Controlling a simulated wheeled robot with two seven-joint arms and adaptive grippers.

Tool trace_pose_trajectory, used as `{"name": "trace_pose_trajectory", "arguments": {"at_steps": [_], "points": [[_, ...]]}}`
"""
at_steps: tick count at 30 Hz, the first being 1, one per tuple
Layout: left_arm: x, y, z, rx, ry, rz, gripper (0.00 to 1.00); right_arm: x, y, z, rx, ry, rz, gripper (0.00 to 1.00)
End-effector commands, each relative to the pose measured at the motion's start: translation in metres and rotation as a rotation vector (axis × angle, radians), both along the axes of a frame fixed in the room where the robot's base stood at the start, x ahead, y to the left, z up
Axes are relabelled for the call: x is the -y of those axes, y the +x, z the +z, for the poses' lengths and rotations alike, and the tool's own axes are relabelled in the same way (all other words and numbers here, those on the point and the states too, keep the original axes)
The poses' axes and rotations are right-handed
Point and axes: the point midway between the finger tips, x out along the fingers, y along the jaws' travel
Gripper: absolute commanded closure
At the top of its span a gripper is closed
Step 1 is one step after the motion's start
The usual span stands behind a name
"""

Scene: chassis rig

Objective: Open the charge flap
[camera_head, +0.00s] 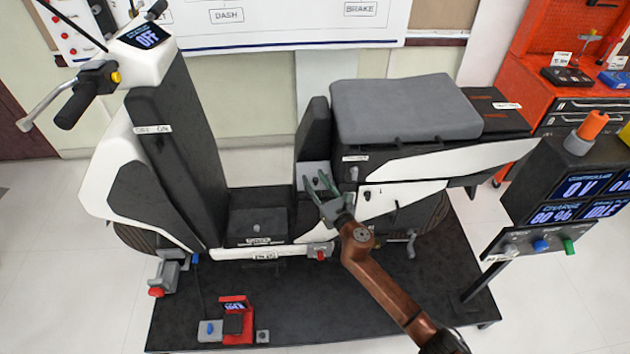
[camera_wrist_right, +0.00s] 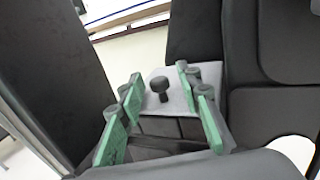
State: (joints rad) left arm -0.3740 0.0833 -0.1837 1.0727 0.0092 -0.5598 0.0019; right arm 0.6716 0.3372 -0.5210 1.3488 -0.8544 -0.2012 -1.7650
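A grey plate with a dark round knob (camera_wrist_right: 160,86) faces my right gripper on the scooter's seat-base front. This plate looks like the charge flap (camera_head: 311,170), but I cannot read a label on it. It appears closed. My right gripper (camera_head: 318,182) is open in front of the plate. In the right wrist view its green-padded fingers (camera_wrist_right: 158,105) stand on either side of the knob in the picture. I cannot tell whether the knob is between the tips or beyond them. Nothing is held. My left gripper is not in view.
The scooter has a grey seat (camera_head: 405,108), a tall front column (camera_head: 185,140) and a white side panel (camera_head: 400,200) close to my gripper. A red device (camera_head: 236,322) sits on the black platform (camera_head: 310,310). A display console (camera_head: 570,195) stands at right.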

Motion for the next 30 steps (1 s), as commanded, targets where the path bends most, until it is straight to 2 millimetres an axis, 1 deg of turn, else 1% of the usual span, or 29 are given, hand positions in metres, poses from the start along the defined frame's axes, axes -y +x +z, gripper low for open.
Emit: {"name": "trace_pose_trajectory", "arguments": {"at_steps": [1,2,13,30], "points": [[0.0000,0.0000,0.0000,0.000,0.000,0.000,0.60,0.0000,-0.0001,-0.0002,0.000,0.000,0.000,0.72],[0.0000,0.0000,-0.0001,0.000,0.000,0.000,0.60,0.0000,-0.0001,-0.0002,0.000,0.000,0.000,0.74],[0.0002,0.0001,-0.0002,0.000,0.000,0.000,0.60,0.0000,-0.0003,-0.0004,0.000,0.001,0.000,1.00],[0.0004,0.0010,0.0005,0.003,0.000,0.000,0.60,0.0002,-0.0004,-0.0003,-0.002,0.000,0.000,1.00]]}}
